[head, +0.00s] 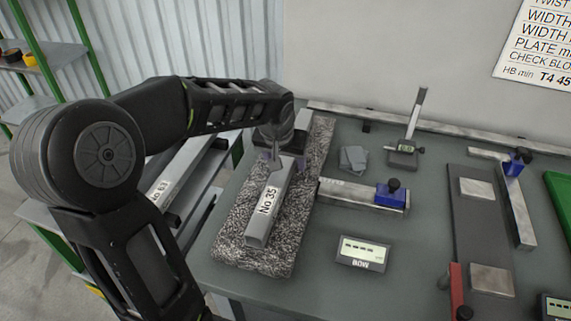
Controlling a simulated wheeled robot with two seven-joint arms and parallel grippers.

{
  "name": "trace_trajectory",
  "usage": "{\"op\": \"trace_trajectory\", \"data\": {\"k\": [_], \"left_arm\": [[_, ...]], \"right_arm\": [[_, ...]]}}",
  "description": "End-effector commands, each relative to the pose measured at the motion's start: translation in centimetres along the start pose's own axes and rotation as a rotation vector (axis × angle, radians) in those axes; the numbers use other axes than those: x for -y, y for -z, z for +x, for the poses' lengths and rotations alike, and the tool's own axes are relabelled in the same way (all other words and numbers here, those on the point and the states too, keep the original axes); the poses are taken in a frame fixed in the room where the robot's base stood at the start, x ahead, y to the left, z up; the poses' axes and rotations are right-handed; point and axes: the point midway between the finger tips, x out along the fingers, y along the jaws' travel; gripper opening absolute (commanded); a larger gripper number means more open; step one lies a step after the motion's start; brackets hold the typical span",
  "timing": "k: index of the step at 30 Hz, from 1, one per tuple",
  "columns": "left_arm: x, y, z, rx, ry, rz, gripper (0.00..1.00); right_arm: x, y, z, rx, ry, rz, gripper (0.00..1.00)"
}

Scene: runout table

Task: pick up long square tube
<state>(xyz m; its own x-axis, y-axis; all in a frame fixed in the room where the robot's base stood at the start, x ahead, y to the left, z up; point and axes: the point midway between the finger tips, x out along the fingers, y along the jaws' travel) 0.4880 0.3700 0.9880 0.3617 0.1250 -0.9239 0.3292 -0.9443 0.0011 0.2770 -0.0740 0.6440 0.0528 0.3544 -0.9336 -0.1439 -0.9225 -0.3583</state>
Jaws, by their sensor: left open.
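The long square tube (259,231) is grey metal with a white label reading "No 35". It lies lengthwise on a speckled granite slab (231,249) on the table, its open end toward me. My left gripper (275,159) is at the tube's far end, pointing down, with its fingers close around or just above it. The jaws are open. My left wrist hides the far end of the tube, so I cannot tell if the fingers touch it. My right gripper is not in view.
A straightedge with a blue clamp (391,195) lies right of the slab. A display marked BOW (362,253) stands nearer. A height gauge (404,150) and grey plates (353,159) are behind. Another tube, "No 63" (181,172), lies left. Bare table shows around the display.

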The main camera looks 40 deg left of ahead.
Motion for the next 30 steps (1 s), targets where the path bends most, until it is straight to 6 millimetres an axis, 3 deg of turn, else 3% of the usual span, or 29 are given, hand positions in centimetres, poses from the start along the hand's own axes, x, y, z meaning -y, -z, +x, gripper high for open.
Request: {"op": "trace_trajectory", "data": {"k": [14, 30], "left_arm": [[0.01, 0.00, -0.05, 0.000, 0.000, 0.000, 0.62], [0.01, 0.00, -0.06, 0.000, 0.000, 0.000, 0.18]], "right_arm": [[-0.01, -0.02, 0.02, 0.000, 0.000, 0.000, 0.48], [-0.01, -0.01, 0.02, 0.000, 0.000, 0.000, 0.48]]}}
